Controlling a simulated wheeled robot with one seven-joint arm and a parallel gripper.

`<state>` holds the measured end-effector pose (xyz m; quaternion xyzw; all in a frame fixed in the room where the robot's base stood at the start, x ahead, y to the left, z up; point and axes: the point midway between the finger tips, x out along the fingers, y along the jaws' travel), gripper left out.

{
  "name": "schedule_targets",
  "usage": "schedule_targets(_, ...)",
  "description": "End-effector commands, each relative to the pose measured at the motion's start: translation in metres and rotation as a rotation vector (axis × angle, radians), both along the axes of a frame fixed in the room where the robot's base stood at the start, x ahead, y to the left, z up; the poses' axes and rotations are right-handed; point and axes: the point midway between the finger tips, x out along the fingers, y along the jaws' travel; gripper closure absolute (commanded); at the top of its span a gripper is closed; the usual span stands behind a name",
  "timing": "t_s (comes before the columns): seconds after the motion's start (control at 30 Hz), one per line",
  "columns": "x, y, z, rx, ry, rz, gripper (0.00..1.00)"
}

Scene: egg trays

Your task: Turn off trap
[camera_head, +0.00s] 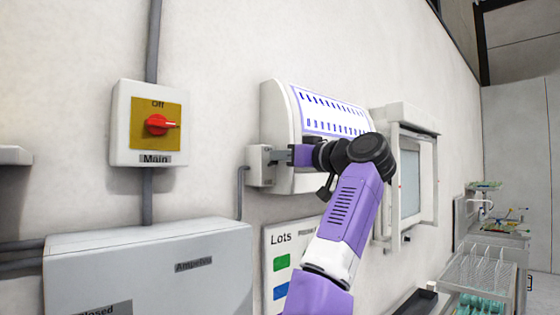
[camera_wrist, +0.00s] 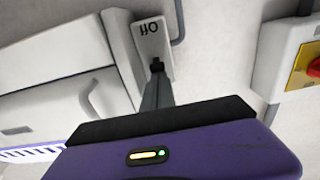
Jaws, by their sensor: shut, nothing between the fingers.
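The trap (camera_head: 282,110) is a white wall unit with a blue-lit slotted front; part of its white casing also fills the left of the wrist view (camera_wrist: 62,50). A small grey switch box (camera_head: 257,166) sits at its lower left. In the wrist view the switch box (camera_wrist: 150,28) shows an upside-down "Off" label. My gripper (camera_head: 280,157) is shut and empty, its tips right at the switch. In the wrist view the dark fingertips (camera_wrist: 157,68) overlap the lower part of the switch face. Contact cannot be told, and the fingers hide part of the switch.
A main switch (camera_head: 147,145) with a red knob on a yellow plate is on the wall to the left. A grey cabinet (camera_head: 150,265) stands below it, a "Lots" board (camera_head: 278,242) beside that. A white framed window unit (camera_head: 408,180) and a rack (camera_head: 478,268) lie to the right.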

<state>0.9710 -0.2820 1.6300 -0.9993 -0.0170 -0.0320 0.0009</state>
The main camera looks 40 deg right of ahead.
Motion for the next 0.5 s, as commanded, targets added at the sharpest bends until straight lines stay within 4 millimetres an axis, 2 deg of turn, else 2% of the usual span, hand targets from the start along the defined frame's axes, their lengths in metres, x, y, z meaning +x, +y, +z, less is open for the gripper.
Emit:
schedule_targets(0.27,-0.002,-0.001,-0.010,0.001,-0.067,-0.001,1.00)
schedule_targets(0.5,-0.004,-0.001,-0.023,0.007,-0.202,0.000,1.00)
